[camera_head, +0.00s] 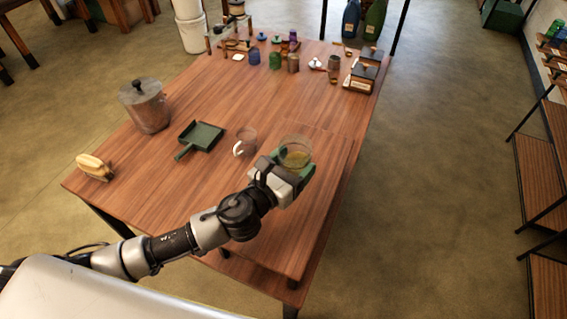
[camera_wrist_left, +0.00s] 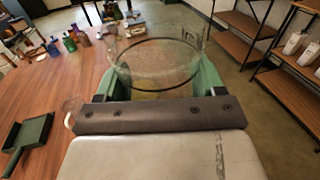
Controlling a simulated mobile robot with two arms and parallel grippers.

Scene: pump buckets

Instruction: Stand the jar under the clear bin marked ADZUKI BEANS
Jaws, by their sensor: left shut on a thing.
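My left gripper (camera_head: 291,170) is shut on a clear round glass jar (camera_head: 295,151) near the right edge of the wooden table. The jar looks upright and open at the top, with a yellowish tint low down. In the left wrist view the jar (camera_wrist_left: 158,62) sits between the green fingers of the gripper (camera_wrist_left: 157,82). I cannot tell how far its base is from the table top. No clear bin with a readable ADZUKI BEANS mark shows in either view. My right gripper is out of view.
On the table (camera_head: 190,215) stand a clear mug (camera_head: 246,140), a dark green dustpan (camera_head: 204,135), a lidded metal pot (camera_head: 147,106) and a yellowish bundle (camera_head: 94,167). Several small jars and boxes crowd the far end. Wooden shelves (camera_head: 537,180) stand right, across open floor.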

